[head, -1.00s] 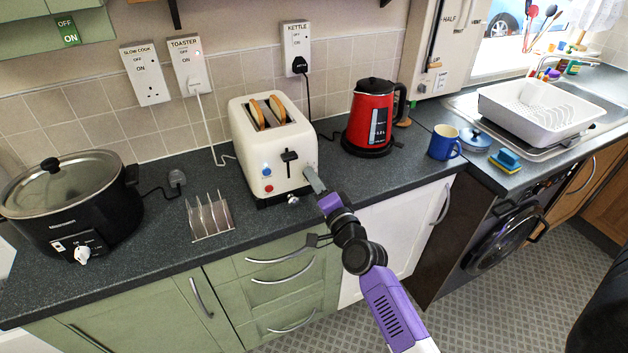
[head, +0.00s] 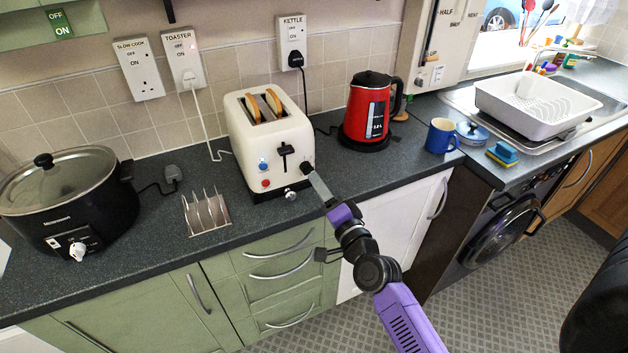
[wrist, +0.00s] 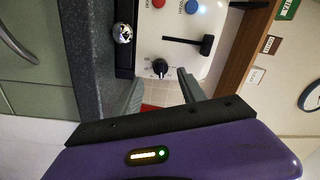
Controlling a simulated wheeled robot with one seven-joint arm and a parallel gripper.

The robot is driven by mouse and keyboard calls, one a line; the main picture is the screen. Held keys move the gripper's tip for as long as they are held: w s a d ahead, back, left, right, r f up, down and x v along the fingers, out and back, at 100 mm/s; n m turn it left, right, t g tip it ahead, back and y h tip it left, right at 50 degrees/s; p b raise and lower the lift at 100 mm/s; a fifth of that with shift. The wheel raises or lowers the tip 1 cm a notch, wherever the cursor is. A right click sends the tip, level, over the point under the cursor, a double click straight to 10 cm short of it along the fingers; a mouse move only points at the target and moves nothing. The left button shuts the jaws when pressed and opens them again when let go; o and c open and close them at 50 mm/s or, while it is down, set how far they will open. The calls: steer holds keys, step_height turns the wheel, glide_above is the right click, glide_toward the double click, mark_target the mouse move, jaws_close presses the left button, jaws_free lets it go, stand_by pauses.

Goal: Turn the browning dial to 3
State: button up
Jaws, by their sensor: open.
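The cream toaster (head: 250,150) stands on the dark counter with bread in both slots. Its black browning dial (head: 306,167) is low on the front's right side. In the wrist view the dial (wrist: 160,68) shows a pale mark, but I cannot read its setting. My gripper (head: 314,178) is close in front of the dial. In the wrist view my gripper (wrist: 160,76) is open and empty, with one finger on either side of the dial and a gap seeming to remain. The black lever (wrist: 190,42) is beside the dial.
A blue button (head: 263,166), a red button (head: 265,183) and a chrome knob (head: 290,194) are also on the toaster front. A metal rack (head: 206,212) stands left, a red kettle (head: 368,110) right. The counter's front edge is below my gripper.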

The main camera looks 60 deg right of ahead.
steer(key=shift+v, duration=1.25)
steer(key=s+a+r+n+y, duration=0.1)
steer(key=s+a+n+y, duration=0.4)
steer(key=s+a+n, duration=0.5)
steer(key=s+a+n+y, duration=0.5)
steer(key=s+a+n, duration=0.5)
steer(key=a, duration=0.9)
steer(key=shift+s+a+r+g, duration=0.15)
steer(key=shift+s+r+g, duration=0.25)
steer(key=shift+s, duration=0.55)
